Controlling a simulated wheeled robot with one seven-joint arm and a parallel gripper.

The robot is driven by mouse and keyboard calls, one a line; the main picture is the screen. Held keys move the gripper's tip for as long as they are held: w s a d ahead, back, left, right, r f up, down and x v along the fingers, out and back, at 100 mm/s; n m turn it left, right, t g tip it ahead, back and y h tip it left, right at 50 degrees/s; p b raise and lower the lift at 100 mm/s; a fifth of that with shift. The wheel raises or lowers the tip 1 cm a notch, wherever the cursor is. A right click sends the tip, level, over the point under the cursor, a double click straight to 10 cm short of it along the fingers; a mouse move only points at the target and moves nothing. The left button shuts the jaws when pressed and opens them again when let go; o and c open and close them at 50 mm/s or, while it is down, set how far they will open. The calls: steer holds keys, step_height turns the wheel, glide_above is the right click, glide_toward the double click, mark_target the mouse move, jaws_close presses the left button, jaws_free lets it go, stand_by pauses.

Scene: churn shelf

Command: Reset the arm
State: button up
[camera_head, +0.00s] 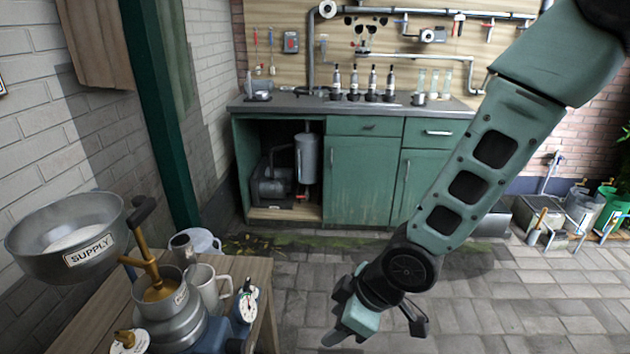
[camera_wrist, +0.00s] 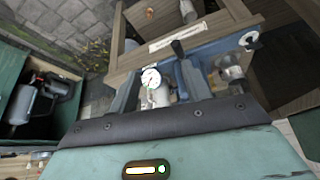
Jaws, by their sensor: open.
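My arm reaches down from the upper right in the head view. My gripper (camera_head: 377,332) hangs at its end, low in the picture, over the paved floor. Its two fingers are apart and nothing shows between them. It is to the right of the wooden table (camera_head: 255,285) and apart from it. In the wrist view, the gripper body fills the lower part of the picture, and a white round gauge (camera_wrist: 151,78) shows beyond it.
A metal bowl marked SUPPLY (camera_head: 65,235), a metal pot (camera_head: 165,298) and a mug (camera_head: 207,290) stand at the left. A green cabinet (camera_head: 362,180) with bottles on top stands at the back. Paved floor (camera_head: 500,290) is free at the right.

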steer(key=s+d+r+m+g+h+p, duration=0.1)
steer(key=s+d+r, duration=0.4)
steer(key=r, duration=0.5)
steer(key=s+d+r+m+h+p, duration=0.3)
steer(key=s+d+r+m+p, duration=0.1)
steer(key=s+r, duration=0.6)
steer(key=shift+d+m+g+h, duration=0.4)
steer(key=shift+d+m, duration=0.3)
steer(key=shift+m, duration=0.2)
